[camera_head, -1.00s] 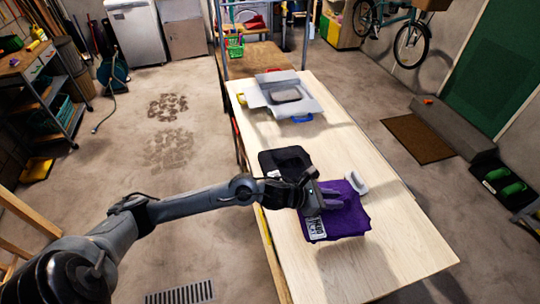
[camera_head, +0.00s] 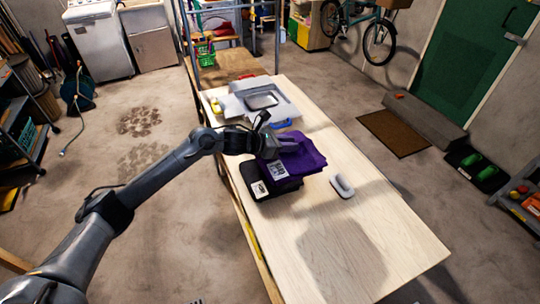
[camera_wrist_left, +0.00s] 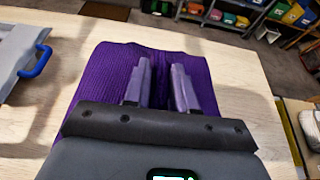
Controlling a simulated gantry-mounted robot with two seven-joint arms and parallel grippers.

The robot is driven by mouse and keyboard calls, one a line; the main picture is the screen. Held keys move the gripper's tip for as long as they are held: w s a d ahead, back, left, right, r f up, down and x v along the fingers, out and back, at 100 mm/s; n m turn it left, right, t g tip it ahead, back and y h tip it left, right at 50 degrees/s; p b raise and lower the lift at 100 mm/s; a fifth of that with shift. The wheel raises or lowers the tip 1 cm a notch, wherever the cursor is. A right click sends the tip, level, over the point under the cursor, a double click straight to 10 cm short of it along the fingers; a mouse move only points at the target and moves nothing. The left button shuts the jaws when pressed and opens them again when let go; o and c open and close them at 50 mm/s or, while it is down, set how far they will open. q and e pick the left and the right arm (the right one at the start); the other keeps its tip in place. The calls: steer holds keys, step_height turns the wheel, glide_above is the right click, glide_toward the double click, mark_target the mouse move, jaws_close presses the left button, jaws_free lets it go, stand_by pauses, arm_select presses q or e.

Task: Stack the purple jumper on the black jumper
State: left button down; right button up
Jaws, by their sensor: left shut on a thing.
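The purple jumper (camera_head: 308,157) is folded with a pale label, and my left gripper (camera_head: 284,147) is shut on it. In the left wrist view both grey fingers (camera_wrist_left: 165,85) press into a fold of the purple jumper (camera_wrist_left: 100,75). The black jumper (camera_head: 256,184) is folded on the wooden table, its front edge and white label showing. The purple jumper is over it, set slightly to the back and right, and hides most of it. Whether the two touch is hard to tell. My right gripper is not in view.
A grey board (camera_head: 238,106) with a blue handle (camera_wrist_left: 38,62) lies at the table's far end. A small pale grey object (camera_head: 342,186) lies right of the jumpers. The near part of the wooden table (camera_head: 400,245) is bare but shadowed.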

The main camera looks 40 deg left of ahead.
arm_select(q)
steer(key=a+f, duration=0.1)
steer(key=a, duration=0.1)
steer(key=a+f, duration=0.2)
steer(key=a, duration=0.1)
steer(key=a+f, duration=0.1)
steer(key=a, duration=0.1)
steer(key=shift+s+a+f, duration=0.15)
steer(key=shift+f, duration=1.9)
steer(key=shift+f, duration=0.1)
steer(key=shift+f+b, duration=0.55)
steer(key=shift+b, duration=0.15)
steer(key=c, duration=0.9)
jaws_free()
